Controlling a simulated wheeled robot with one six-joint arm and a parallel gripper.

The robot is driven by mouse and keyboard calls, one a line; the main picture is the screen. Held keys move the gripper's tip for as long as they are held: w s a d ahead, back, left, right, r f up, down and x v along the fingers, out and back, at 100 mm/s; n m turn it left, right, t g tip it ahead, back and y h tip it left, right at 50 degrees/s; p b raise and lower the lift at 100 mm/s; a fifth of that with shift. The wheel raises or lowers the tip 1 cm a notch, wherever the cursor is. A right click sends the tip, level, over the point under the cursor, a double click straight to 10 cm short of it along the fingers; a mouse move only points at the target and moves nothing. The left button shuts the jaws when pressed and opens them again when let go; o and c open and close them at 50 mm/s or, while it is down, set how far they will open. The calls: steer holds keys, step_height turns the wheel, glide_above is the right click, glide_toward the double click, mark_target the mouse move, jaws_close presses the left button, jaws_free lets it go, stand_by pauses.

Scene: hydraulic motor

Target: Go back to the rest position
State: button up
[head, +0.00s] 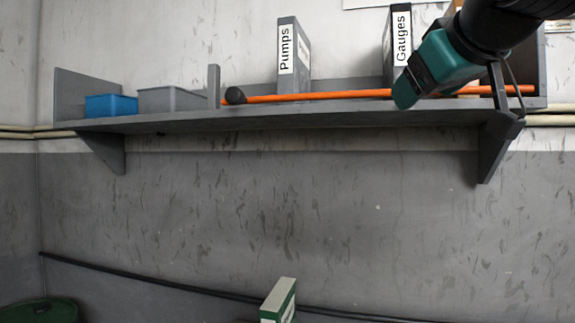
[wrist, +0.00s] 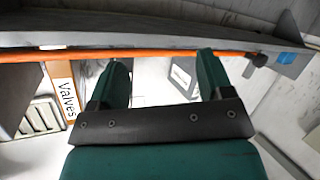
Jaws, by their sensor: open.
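My gripper (head: 412,92) is at the upper right of the head view, in front of the shelf near the Gauges binder. In the wrist view my gripper (wrist: 158,82) shows two green fingers standing wide apart with nothing between them. An orange rod (head: 320,96) with a black knob at its left end lies along the front of the shelf (head: 330,117). In the wrist view the orange rod (wrist: 150,53) runs across beyond the fingers. Whether a finger touches the rod cannot be told.
A blue bin (head: 111,105) and a grey bin (head: 170,99) stand on the shelf's left. A Pumps binder (head: 293,55) and a Gauges binder (head: 398,45) stand further right. A Valves binder (wrist: 63,90) shows in the wrist view.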

step_height(320, 180, down, 15)
steer(key=s+a+n+g+y, duration=0.1)
steer(key=a+n+g, duration=0.1)
steer(key=a+g, duration=0.15)
steer(key=s+f+g+y+b, duration=0.1)
steer(key=s+f+g, duration=0.4)
steer(key=s+f, duration=0.4)
steer(key=s+a+f+g+y+b, duration=0.1)
steer(key=s+f+g, duration=0.4)
steer(key=s+f, duration=0.5)
step_height(320, 180, down, 6)
steer(key=shift+a+r+g, duration=0.15)
steer(key=shift+a+g, duration=0.05)
steer(key=shift+g, duration=0.15)
